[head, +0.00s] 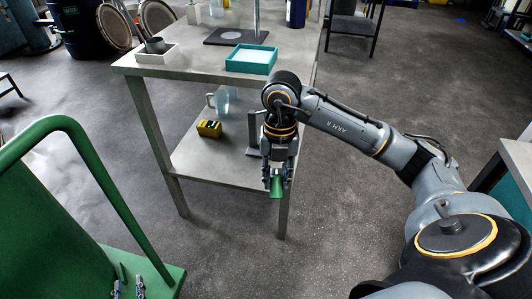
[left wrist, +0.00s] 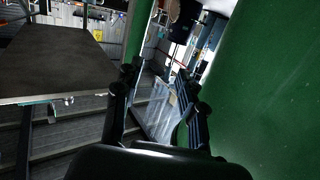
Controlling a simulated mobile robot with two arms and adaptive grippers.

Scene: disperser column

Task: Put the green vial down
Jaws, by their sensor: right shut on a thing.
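The green vial (head: 276,188) hangs between the fingertips of my right gripper (head: 277,178), which is shut on it. The gripper points down, and the vial is in front of the steel table (head: 140,66), near its front right leg and below the top. Whether the vial touches anything is not clear. My left gripper (head: 128,289) shows only by its fingertips at the bottom edge, by the green cart. In the left wrist view my left gripper (left wrist: 158,85) has its fingers spread apart with nothing held between them.
The lower shelf (head: 195,160) holds a yellow device (head: 209,128) and a clear jug (head: 222,101). A green cart (head: 65,225) fills the lower left. Open floor lies at front centre.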

